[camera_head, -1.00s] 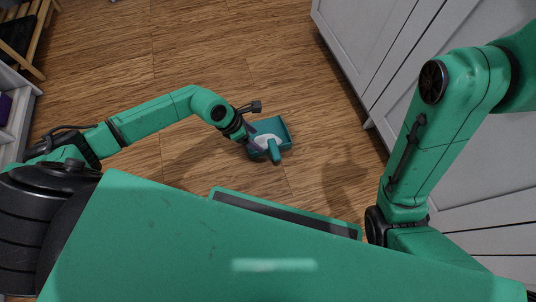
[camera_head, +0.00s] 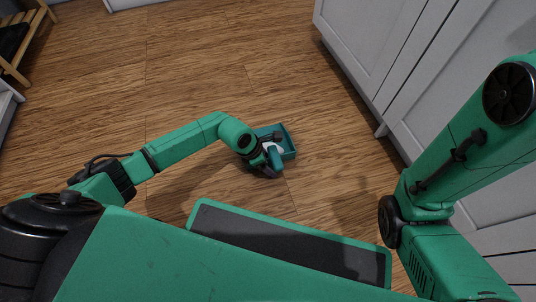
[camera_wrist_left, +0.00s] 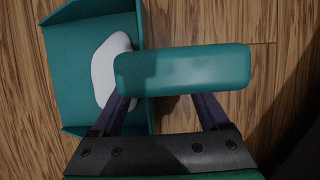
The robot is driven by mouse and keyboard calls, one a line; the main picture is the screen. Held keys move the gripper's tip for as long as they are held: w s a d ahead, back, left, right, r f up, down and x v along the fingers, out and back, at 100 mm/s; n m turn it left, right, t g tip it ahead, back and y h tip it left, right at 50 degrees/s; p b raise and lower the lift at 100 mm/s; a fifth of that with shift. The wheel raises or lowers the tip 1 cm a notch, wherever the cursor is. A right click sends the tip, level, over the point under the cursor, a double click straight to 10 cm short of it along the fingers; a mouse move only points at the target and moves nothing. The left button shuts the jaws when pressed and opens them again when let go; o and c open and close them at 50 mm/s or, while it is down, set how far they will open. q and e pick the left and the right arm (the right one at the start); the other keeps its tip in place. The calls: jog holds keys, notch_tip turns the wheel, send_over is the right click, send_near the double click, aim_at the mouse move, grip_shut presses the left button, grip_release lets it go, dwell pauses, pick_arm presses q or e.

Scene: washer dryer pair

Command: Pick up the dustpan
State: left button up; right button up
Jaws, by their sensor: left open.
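The teal dustpan (camera_head: 288,143) with a white patch lies on the wood floor near the middle of the head view. In the left wrist view its pan (camera_wrist_left: 65,65) is at upper left, and its handle (camera_wrist_left: 185,70) runs across the picture to the right. My left gripper (camera_head: 271,166) is at the handle in the head view. Its two fingers (camera_wrist_left: 162,105) are apart in the wrist view, and the handle covers their tips. I cannot tell whether they touch it. My right arm shows at the right of the head view, but its gripper is out of view.
White cabinets (camera_head: 390,60) stand along the right side. A wooden rack (camera_head: 22,45) is at the upper left, with a white furniture edge (camera_head: 8,100) below it. The wood floor (camera_head: 190,75) around and beyond the dustpan is clear.

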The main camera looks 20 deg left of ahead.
pick_arm(q)
jog(key=shift+r, duration=0.15)
grip_shut()
jog(key=shift+r, duration=0.15)
